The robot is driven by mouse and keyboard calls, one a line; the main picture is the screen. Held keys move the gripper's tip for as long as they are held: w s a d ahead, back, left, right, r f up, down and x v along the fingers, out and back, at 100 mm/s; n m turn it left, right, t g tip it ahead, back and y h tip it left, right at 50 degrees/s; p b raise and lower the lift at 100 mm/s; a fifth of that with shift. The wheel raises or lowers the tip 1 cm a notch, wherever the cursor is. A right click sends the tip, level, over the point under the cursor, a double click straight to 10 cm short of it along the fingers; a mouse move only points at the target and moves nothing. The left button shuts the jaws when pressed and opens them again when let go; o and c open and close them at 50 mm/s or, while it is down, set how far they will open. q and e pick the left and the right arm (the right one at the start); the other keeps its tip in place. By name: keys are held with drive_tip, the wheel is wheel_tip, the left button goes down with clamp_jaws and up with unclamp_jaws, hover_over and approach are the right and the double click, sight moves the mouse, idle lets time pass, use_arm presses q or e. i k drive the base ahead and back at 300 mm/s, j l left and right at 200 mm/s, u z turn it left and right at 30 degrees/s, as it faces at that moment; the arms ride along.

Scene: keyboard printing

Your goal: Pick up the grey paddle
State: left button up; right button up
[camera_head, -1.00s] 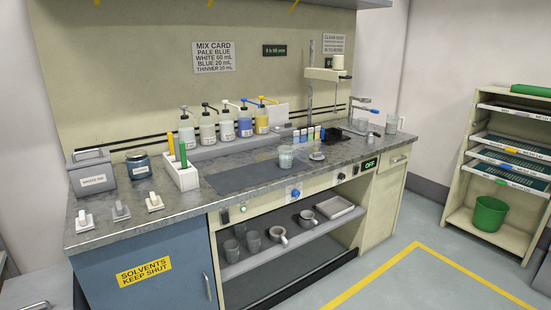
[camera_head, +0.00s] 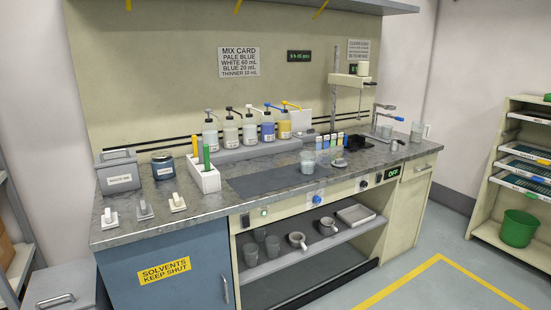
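Three small flat tools with upright grips lie in a row on the front left of the bench top. The middle one is grey and looks like the grey paddle (camera_head: 144,209). A white one (camera_head: 110,217) lies to its left and another white one (camera_head: 177,203) to its right; the three are apart. They are too small to make out in detail. Neither of my grippers is in view, and nothing touches the tools.
A grey lidded bin (camera_head: 119,176), a dark blue jar (camera_head: 163,166) and a white holder (camera_head: 205,178) with yellow and green handles stand behind the tools. Pump bottles (camera_head: 249,129) line the back. A blue cabinet (camera_head: 150,262) is below. The floor (camera_head: 425,288) in front is clear.

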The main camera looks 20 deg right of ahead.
sight(199, 140)
drive_tip(key=i+z, duration=0.35)
drive_tip(key=i, duration=0.9)
